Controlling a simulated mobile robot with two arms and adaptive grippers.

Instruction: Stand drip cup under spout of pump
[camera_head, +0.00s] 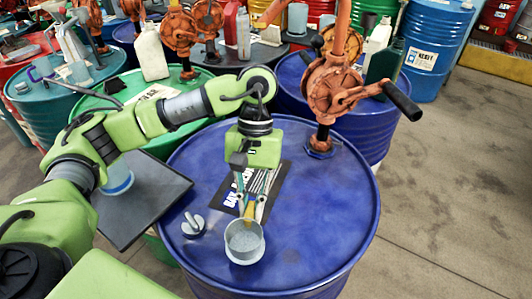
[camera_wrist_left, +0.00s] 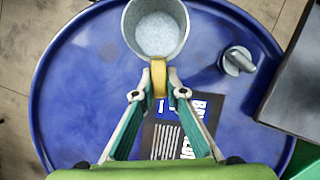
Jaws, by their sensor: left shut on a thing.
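The drip cup (camera_head: 244,243) is a small grey cup with a yellow handle and a pale speckled inside. It is upright over the near part of the blue drum's top (camera_head: 320,215); I cannot tell if it touches the drum. My left gripper (camera_head: 248,210) is shut on its handle from the far side. The cup also shows in the left wrist view (camera_wrist_left: 156,30), ahead of my left gripper (camera_wrist_left: 158,93). The orange pump (camera_head: 332,88) stands at the drum's back right, apart from the cup. Its spout is not clear to see. My right gripper is out of view.
A grey bung-like piece (camera_head: 193,225) lies on the drum left of the cup, and a printed label (camera_head: 232,188) lies beneath my gripper. A dark tray (camera_head: 150,205) is at the left. The pump's black-gripped crank (camera_head: 402,101) sticks out right. The drum's right side is clear.

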